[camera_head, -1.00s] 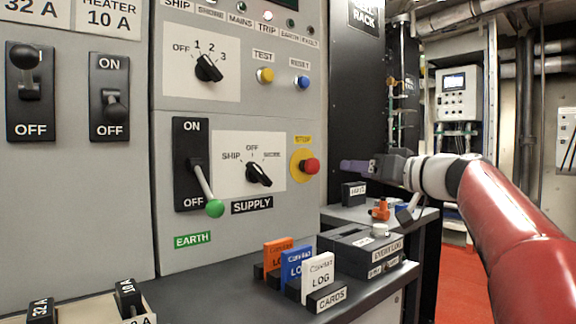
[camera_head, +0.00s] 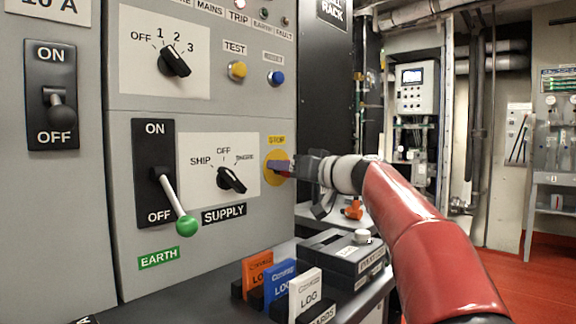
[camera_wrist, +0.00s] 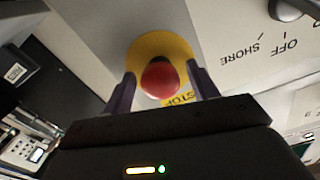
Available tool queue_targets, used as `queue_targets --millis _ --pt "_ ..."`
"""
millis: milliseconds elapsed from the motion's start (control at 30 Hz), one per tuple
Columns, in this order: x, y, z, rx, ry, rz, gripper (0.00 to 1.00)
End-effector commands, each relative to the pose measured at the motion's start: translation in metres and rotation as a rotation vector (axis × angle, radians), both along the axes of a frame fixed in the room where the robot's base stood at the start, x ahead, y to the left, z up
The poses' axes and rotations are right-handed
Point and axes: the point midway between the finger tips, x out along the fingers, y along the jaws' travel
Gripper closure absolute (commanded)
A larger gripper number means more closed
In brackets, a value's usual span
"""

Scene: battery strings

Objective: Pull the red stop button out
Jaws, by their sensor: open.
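The red stop button (camera_wrist: 160,79) sits on a round yellow plate (camera_wrist: 150,47) on the grey panel, in the middle of the wrist view. My gripper (camera_wrist: 162,88) is open, with one finger on each side of the button. I cannot tell whether either finger touches it. In the head view my gripper (camera_head: 284,168) is at the panel, over the yellow plate (camera_head: 269,165) under the STOP label. Its fingers hide most of the button there.
The supply selector (camera_head: 232,180) and the green-knobbed earth lever (camera_head: 186,226) are left of the button. Below, orange, blue and white log cards (camera_head: 305,292) stand on the counter, beside a dark box (camera_head: 345,252). The doorway side at right is open.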

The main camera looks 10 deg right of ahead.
Motion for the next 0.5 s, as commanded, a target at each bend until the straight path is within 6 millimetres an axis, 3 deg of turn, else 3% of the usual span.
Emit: queue_targets --millis 233,500 --pt "0.0006 0.0006 -0.0002 0.0 0.0 0.0 0.43" --pt "0.0004 0.0005 0.0 0.0 0.0 0.0 0.78"
